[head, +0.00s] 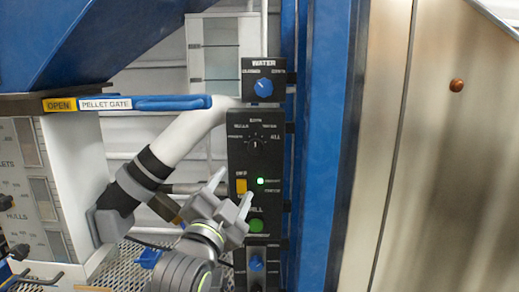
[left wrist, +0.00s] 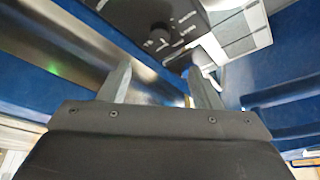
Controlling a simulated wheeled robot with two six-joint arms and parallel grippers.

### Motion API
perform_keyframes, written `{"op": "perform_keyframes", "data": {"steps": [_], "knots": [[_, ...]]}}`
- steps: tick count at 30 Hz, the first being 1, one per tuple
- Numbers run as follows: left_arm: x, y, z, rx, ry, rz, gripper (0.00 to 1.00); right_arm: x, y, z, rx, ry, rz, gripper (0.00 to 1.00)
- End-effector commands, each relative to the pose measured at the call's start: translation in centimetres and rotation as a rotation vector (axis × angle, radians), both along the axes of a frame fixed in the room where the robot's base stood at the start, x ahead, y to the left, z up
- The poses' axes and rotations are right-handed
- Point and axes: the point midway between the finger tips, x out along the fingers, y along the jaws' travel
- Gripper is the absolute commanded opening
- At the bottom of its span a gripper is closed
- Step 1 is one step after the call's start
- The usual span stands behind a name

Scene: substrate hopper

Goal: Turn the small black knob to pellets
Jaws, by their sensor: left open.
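The small black knob (head: 254,143) sits on the upper part of a dark control panel (head: 236,160), ringed by small white labels too blurred to read surely. A pale mark shows on the knob, but I cannot tell which label it points to. My left gripper (head: 232,186) is open and empty, below and slightly left of the knob in the head view, apart from it. In the left wrist view a dark round knob (left wrist: 158,38), likely the same one, shows beyond the open fingertips. My right gripper is not in view.
The panel also has a yellow switch (head: 241,187), a lit green lamp (head: 261,181) and a green button (head: 256,226). A blue knob (head: 263,88) marked WATER is above. A blue pellet gate handle (head: 172,103) juts out at left; a blue post (head: 326,150) stands right.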

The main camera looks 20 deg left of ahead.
Motion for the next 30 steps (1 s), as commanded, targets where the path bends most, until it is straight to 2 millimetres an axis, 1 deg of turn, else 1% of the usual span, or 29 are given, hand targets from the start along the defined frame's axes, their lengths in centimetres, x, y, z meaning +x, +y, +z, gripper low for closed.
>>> {"op": "perform_keyframes", "data": {"steps": [1, 6, 18, 24, 30], "knots": [[0.9, 0.0, 0.4, 0.003, 0.001, 0.001, 0.57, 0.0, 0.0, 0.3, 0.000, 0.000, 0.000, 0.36], [3.9, 0.0, 1.2, 0.002, 0.001, 0.001, 0.57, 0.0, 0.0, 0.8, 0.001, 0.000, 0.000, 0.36], [10.7, -0.1, 3.0, 0.000, 0.003, 0.000, 0.57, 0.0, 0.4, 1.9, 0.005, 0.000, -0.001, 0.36], [13.4, -0.1, 3.7, 0.000, 0.002, 0.001, 0.57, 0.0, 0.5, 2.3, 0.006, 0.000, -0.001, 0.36], [14.8, -0.1, 4.1, 0.000, 0.001, 0.000, 0.57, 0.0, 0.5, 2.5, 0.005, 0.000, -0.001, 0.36]]}}
